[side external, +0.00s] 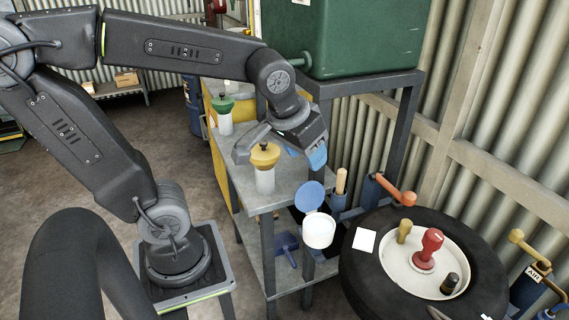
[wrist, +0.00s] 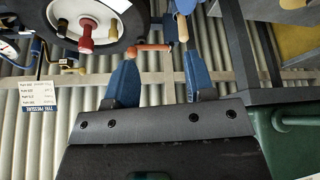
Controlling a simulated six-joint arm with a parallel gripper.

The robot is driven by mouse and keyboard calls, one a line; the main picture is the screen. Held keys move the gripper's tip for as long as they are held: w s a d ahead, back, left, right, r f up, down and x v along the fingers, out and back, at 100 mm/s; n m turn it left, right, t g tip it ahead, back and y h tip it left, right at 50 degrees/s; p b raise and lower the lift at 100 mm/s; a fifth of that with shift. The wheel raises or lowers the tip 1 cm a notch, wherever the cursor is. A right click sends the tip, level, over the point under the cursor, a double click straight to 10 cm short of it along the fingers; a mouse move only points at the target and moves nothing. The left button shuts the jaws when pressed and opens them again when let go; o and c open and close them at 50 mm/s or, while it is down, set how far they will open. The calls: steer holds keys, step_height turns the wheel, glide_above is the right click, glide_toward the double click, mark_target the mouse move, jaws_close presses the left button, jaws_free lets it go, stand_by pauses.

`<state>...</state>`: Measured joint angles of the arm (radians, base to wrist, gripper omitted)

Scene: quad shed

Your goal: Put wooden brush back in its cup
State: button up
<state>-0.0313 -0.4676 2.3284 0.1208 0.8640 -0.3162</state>
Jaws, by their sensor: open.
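My gripper (side external: 306,153) is open and empty, with blue fingertips, above the right end of the grey bench. Its two fingers stand apart in the wrist view (wrist: 160,57). A pale wooden handle (side external: 341,182) stands upright in a blue holder (side external: 338,203) below and right of my gripper; the handle also shows in the wrist view (wrist: 183,28), near one fingertip. A short tan-brown piece (side external: 404,231) stands on the wheel. I cannot tell which of these is the wooden brush; no bristles show. A white cup (side external: 319,231) with a raised blue lid (side external: 310,196) is at the bench edge.
A black tyre with a pale wheel (side external: 398,270) holds a red stamp-like piece (side external: 427,247) and a dark bottle (side external: 450,283). An orange-handled fitting (side external: 395,189) stands behind it. A yellow-topped bottle (side external: 265,168) is left of my gripper. A green tank (side external: 345,40) stands behind.

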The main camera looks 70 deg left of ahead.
steer(key=s+d+m+h, duration=0.1)
steer(key=s+d+m, duration=0.1)
steer(key=s, duration=0.4)
steer(key=shift+d+m+t, duration=0.25)
steer(key=shift+m+t, duration=0.15)
steer(key=shift+m, duration=0.3)
steer(key=shift+c, duration=0.3)
